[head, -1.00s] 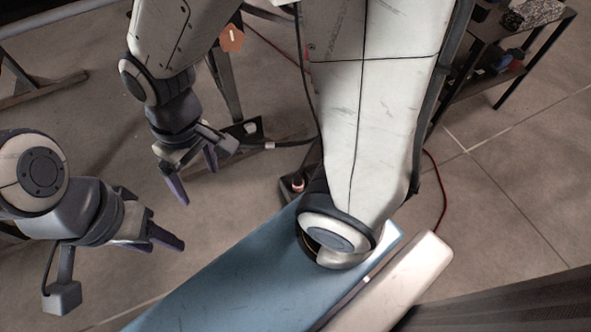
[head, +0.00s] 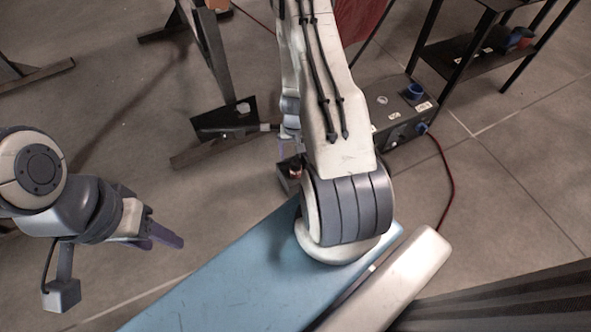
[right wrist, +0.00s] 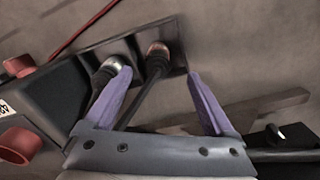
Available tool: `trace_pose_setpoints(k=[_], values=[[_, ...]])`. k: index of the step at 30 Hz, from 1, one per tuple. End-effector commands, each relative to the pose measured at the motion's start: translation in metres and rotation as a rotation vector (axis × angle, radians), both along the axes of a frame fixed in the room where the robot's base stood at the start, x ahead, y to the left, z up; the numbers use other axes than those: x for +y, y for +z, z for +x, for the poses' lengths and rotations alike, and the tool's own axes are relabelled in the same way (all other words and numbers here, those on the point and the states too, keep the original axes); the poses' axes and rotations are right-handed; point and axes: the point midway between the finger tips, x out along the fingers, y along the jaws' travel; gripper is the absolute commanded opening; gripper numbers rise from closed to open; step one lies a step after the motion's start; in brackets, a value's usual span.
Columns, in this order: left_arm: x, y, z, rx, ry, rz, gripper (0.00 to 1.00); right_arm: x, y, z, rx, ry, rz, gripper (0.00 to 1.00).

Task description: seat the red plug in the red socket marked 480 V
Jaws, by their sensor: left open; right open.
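A red-collared plug (right wrist: 157,50) sits in a bay of a dark holder in the right wrist view, and its dark cable trails down between my fingers. In the head view a small red part (head: 296,173) shows at the holder beside the blue bench. My right gripper (right wrist: 160,74) is open, its purple fingertips on either side of the plug's cable, not closed on it. It is mostly hidden by my arm in the head view (head: 285,147). Red socket covers (right wrist: 18,145) show at the left, by a cut-off label (right wrist: 4,108) that I cannot read fully. My left gripper (head: 166,237) is open and empty.
A grey-collared plug (right wrist: 112,68) sits in the bay next to the red one. A dark box with blue sockets (head: 413,91) stands right of my right arm. The blue bench (head: 225,285) and white rail (head: 405,270) lie in front. A shelf (head: 470,62) stands behind.

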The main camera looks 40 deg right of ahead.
Motion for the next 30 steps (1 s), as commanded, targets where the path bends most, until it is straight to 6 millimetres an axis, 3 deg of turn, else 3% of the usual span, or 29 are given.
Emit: trace_pose_setpoints(k=[1, 6, 14, 21, 30], values=[[0.000, -0.014, 0.000, 0.000, 0.000, 0.000, 0.50, 0.000, -0.014, 0.000, 0.001, 0.001, 0.001, 0.89], [0.000, -0.036, 0.000, 0.000, 0.000, 0.000, 0.50, 0.001, -0.036, 0.000, 0.001, 0.003, 0.001, 0.89], [0.000, -0.046, 0.000, 0.000, 0.000, 0.000, 0.50, 0.000, -0.048, 0.000, 0.001, 0.002, 0.002, 0.89], [0.000, -0.076, 0.000, 0.000, 0.000, 0.000, 0.50, -0.004, -0.084, 0.001, 0.001, 0.003, 0.002, 0.89], [0.000, -0.083, 0.000, 0.000, 0.000, 0.000, 0.50, -0.004, -0.090, 0.001, 0.000, 0.003, 0.001, 0.89]])
